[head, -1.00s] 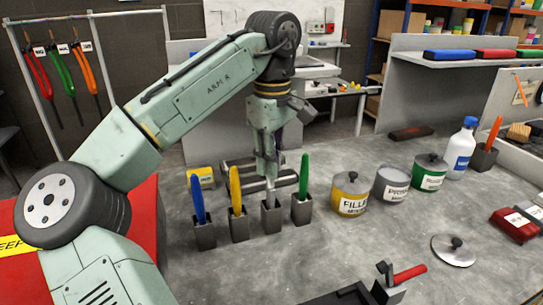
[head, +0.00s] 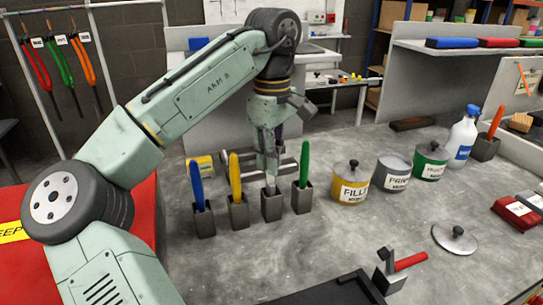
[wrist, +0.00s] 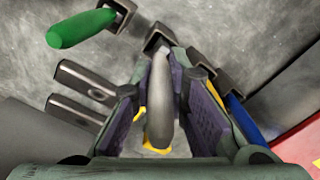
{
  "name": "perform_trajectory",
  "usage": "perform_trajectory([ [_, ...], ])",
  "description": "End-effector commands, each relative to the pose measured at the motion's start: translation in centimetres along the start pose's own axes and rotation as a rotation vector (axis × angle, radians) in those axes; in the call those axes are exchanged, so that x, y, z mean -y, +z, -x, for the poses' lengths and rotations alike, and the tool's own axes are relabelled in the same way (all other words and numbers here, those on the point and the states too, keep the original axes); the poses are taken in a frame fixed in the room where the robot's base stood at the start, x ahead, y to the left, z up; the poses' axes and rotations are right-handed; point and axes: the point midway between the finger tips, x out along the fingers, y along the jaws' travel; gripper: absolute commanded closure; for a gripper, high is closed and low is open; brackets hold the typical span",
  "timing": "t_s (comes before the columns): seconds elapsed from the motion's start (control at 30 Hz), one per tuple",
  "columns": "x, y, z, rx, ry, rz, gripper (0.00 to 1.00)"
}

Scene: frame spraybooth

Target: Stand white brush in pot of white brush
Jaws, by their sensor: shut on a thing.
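My gripper (head: 269,165) is shut on the white brush (wrist: 160,100), which shows pale grey between the purple finger pads in the wrist view. In the head view the gripper points down over a grey square pot (head: 271,208), third from left in the row. The brush's lower end (head: 270,182) is at this pot's mouth; I cannot tell how deep it reaches. In the wrist view the brush's far end lies by a dark pot rim (wrist: 157,36). The fingers hide most of the brush in the head view.
Neighbouring pots hold a blue brush (head: 197,187), a yellow brush (head: 235,178) and a green brush (head: 304,165), close on both sides. Grey bars (head: 238,164) lie behind. Labelled tins (head: 351,182) stand to the right.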

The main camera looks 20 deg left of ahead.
Motion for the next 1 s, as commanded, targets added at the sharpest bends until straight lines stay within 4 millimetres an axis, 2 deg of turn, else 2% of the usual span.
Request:
perform_trajectory([
  [1.0,0.0,-0.1,-2.6,0.005,-0.003,0.002,1.0],
])
